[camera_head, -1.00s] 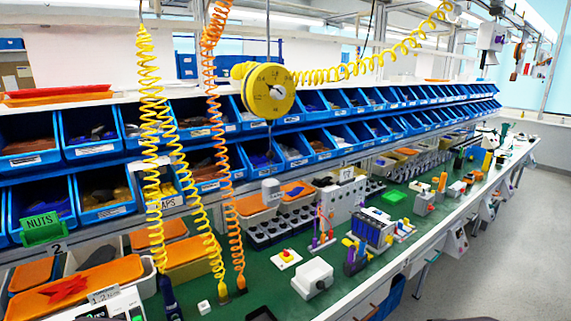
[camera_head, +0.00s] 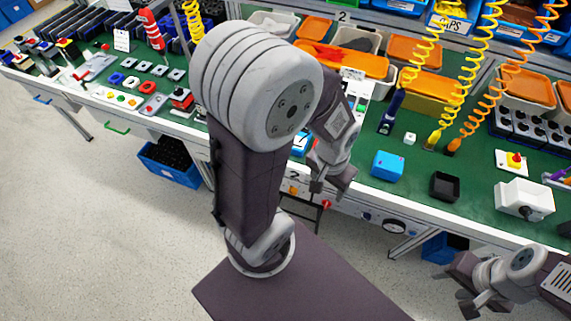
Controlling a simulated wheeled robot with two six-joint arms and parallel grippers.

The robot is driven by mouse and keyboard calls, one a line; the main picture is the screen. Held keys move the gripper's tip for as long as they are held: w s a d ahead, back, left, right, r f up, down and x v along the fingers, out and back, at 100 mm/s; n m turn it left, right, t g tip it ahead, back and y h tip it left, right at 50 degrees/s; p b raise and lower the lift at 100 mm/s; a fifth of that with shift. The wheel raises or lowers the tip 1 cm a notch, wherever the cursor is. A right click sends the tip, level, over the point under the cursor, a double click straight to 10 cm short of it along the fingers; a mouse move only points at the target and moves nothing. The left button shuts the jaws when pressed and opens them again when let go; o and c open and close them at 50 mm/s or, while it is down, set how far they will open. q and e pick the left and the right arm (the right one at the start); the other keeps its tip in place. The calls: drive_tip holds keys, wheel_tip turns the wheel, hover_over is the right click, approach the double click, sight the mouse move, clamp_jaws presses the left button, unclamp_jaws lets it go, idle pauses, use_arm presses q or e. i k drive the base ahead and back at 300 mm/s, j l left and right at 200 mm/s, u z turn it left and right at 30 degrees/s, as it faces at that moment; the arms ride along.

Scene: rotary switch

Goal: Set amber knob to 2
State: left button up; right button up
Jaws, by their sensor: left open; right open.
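A small orange knob-like part (camera_head: 294,190) shows low on the bench front, just left of my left gripper. It may be the amber knob, but it is too small to read its setting. A red knob-like part (camera_head: 325,204) is right of it, just below my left gripper. My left gripper (camera_head: 330,188) is open and hangs in front of the bench's front edge, with nothing visible in it. My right gripper (camera_head: 477,303) is open and empty at the lower right, in front of the bench. My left arm hides part of the bench.
The green bench (camera_head: 465,188) carries a blue box (camera_head: 387,164), a black open box (camera_head: 444,186), a white box (camera_head: 524,199) and a red button on a yellow base (camera_head: 515,161). Coiled hoses (camera_head: 470,70) hang above.

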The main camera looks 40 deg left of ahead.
sight(294, 191)
drive_tip(key=k+j+u, duration=0.2)
drive_tip(key=u, duration=1.05)
